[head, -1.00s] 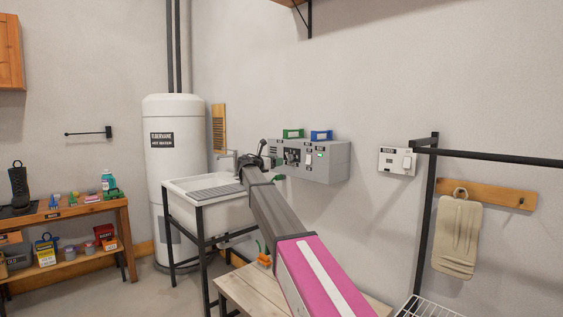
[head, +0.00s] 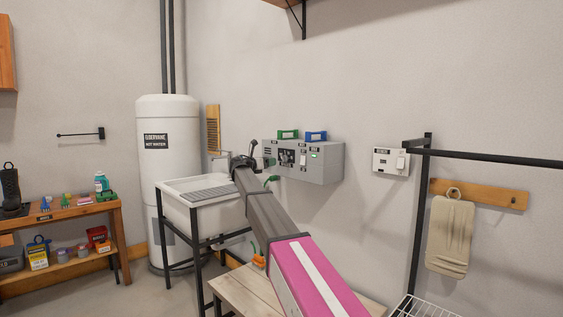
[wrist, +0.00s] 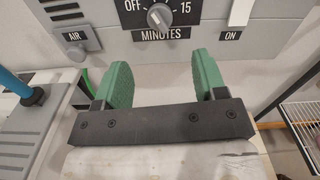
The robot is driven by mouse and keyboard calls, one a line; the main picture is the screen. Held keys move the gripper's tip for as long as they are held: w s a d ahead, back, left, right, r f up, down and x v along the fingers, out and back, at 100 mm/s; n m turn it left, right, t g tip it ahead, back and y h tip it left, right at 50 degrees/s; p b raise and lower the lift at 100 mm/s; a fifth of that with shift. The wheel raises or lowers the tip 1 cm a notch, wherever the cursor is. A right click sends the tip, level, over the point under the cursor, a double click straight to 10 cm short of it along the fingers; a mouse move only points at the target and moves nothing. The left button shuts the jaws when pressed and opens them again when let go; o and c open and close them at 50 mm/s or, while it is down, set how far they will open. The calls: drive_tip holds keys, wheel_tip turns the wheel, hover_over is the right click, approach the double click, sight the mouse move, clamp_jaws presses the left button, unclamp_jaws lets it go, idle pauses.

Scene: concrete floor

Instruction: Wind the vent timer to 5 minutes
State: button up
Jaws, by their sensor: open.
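The vent timer is a round grey knob (wrist: 160,16) above a MINUTES label in the wrist view, with OFF to its left and 15 to its right. Its dial's top is cut off, and I cannot read its setting surely. It sits on a grey wall panel (head: 326,164). My gripper (wrist: 163,82) is open and empty, its two green fingers apart, below the knob and not around it. In the head view my gripper (head: 269,170) is at the panel's left end, partly hidden by my arm.
An AIR switch (wrist: 77,48) and an ON label (wrist: 230,36) flank the knob. A green light (head: 314,156) shows on the panel. A utility sink (head: 188,207) stands left, and a wooden bench (head: 238,292) below. A RESET box (head: 389,161) is on the wall right.

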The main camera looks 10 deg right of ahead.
sight(282, 159)
drive_tip(key=x, duration=1)
drive_tip(key=shift+w+d, duration=0.1)
drive_tip(key=c, duration=0.9)
